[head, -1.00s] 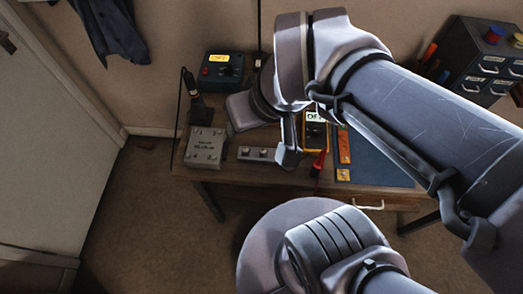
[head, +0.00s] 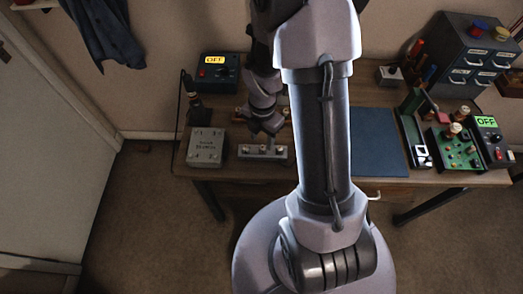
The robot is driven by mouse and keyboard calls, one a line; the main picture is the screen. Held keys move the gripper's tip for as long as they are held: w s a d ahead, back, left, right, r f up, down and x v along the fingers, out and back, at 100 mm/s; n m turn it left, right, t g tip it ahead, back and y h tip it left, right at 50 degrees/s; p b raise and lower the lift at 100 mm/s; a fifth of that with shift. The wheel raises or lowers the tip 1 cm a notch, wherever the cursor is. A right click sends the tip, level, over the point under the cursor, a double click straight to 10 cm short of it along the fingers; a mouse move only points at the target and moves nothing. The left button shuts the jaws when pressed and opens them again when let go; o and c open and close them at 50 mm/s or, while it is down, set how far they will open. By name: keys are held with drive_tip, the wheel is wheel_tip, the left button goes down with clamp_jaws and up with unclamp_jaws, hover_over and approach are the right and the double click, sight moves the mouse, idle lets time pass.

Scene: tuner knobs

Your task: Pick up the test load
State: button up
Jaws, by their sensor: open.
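No readable label marks the test load. A small grey bar with metal posts (head: 263,153) lies near the front edge of the workbench; I cannot tell for certain that it is the load. My gripper (head: 262,128) points down just above and behind this bar, with its jaws open. It appears empty. I cannot tell whether its fingertips touch the bar. My arm hides the middle of the bench and part of the area around the gripper.
A grey box with lettering (head: 205,147) stands left of the bar. A blue box with a yellow OFF display (head: 217,70) is at the back left. A blue mat (head: 364,142) lies right of my arm. A green board (head: 457,147) and a black OFF meter (head: 491,143) stand farther right.

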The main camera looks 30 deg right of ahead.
sight(263, 146)
drive_tip(key=f+b, duration=0.1)
drive_tip(key=f, duration=0.2)
drive_tip(key=f+b, duration=0.2)
drive_tip(key=f, duration=0.1)
drive_tip(key=shift+w+d, duration=0.1)
drive_tip(key=shift+d, duration=0.1)
drive_tip(key=shift+r, duration=0.2)
clamp_jaws()
